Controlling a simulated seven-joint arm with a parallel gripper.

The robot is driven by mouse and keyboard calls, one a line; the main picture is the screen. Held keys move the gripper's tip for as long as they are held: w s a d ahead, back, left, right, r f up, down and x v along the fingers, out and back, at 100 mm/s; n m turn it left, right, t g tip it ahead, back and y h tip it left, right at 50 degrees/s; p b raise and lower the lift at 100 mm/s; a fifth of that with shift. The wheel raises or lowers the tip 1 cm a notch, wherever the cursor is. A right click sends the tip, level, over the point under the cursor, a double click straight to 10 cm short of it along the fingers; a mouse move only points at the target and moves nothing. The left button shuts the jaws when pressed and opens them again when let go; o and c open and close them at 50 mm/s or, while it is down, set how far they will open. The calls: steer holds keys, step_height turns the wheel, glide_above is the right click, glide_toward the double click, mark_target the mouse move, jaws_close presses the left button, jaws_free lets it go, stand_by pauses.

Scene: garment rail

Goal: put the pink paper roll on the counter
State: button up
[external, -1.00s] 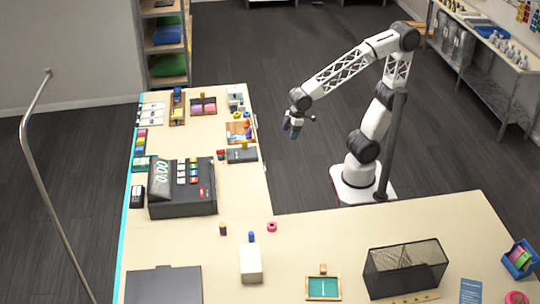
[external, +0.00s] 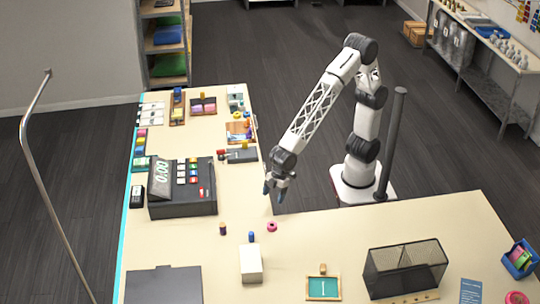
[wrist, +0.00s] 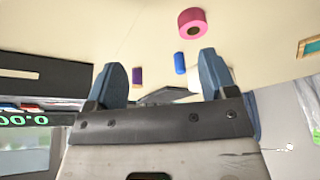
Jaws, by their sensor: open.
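A small pink roll (external: 272,226) rests on the light counter (external: 330,228) near its inner corner. In the wrist view the pink roll (wrist: 192,22) shows its round end with a dark centre hole, beyond the fingers. My gripper (external: 273,189) is open and empty, up and behind the pink roll in the external view, apart from it. In the wrist view both blue fingers of my gripper (wrist: 161,70) are spread with nothing between them. Another pink round item (external: 516,297) is at the lower right, cut off by the picture edge.
A blue cylinder (external: 251,237) and a dark purple one (external: 222,229) stand near the pink roll. A white box (external: 250,263) is in front of them. The cash register (external: 182,190) is left, and a black mesh basket (external: 403,268) right. Counter between roll and basket is mostly clear.

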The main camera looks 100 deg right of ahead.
glide_toward(273, 224)
steer(key=w+f, duration=0.1)
steer(key=f, duration=0.1)
steer(key=shift+w+a+r+n, duration=0.1)
steer(key=shift+r+n, duration=0.05)
steer(key=shift+n, duration=0.25)
steer(key=shift+x, duration=1.2)
steer(key=shift+s+x, duration=0.1)
steer(key=shift+x, duration=1.2)
steer(key=shift+s+x, duration=0.15)
steer(key=shift+x, duration=1.2)
steer(key=shift+a, duration=0.1)
steer(key=c, duration=1.1)
steer(key=shift+o, duration=0.2)
